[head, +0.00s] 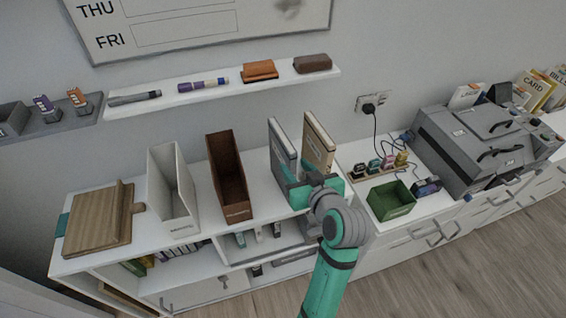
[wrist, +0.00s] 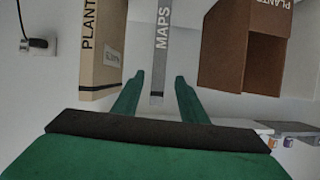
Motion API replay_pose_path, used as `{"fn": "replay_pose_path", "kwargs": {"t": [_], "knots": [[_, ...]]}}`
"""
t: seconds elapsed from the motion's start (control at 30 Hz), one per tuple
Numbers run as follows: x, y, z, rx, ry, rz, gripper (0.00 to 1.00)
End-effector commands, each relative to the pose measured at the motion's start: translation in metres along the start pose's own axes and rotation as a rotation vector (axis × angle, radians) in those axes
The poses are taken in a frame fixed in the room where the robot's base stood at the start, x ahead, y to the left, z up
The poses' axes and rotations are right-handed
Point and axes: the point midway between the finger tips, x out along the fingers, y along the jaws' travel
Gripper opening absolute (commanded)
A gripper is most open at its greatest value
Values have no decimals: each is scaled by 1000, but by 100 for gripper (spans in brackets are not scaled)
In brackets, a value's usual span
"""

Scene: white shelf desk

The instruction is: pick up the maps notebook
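The maps notebook (head: 282,146) is grey and stands upright on the white desk top. In the wrist view, the grey spine lettered MAPS (wrist: 161,50) points toward my camera. My green gripper (wrist: 157,88) is open, with one finger to each side of the lower part of this spine in the picture. I cannot tell whether the fingers reach past the spine. No contact shows. In the head view, my gripper (head: 298,190) is low in front of the notebook and hides part of its base.
A tan PLANT notebook (wrist: 103,45) stands close beside it, also seen in the head view (head: 318,145). A brown file holder (wrist: 245,45) is on the other side, with a gap. A white holder (head: 173,190) and green bin (head: 391,200) stand farther off.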

Motion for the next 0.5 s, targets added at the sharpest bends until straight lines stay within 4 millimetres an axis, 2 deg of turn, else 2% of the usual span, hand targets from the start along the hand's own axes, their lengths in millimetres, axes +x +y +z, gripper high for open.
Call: {"fn": "replay_pose_path", "kwargs": {"t": [0.1, 0.27, 0.37, 0.5], "knots": [[-2, 0, -17, -40, -7, -26, 39], [-3, -2, -27, -68, -16, -47, 39], [6, -3, -28, -72, -19, -53, 39], [28, -5, -26, -73, -21, -54, 39]]}}
